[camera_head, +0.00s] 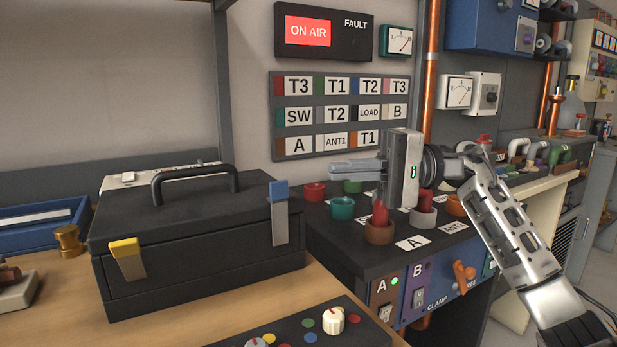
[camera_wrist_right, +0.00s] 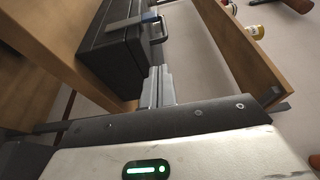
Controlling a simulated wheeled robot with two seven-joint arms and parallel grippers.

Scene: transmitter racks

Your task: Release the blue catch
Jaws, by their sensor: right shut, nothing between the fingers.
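The black case (camera_head: 200,245) with a dark top handle (camera_head: 192,172) sits on the wooden bench. The blue catch (camera_head: 279,192) is at the right end of its front, with a blue top and a grey metal plate below, lying along the case. A yellow catch (camera_head: 125,250) is at the front left. My right gripper (camera_head: 332,171) is shut and empty, to the right of the blue catch and apart from it, pointing left. In the right wrist view its fingers (camera_wrist_right: 158,84) point toward the case (camera_wrist_right: 115,48). My left gripper is not in view.
A dark panel of coloured sockets and plugs (camera_head: 410,243) lies below my right gripper. A control panel with knobs (camera_head: 300,325) is in front of the case. A blue tray (camera_head: 40,222) and a brass knob (camera_head: 68,240) stand left.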

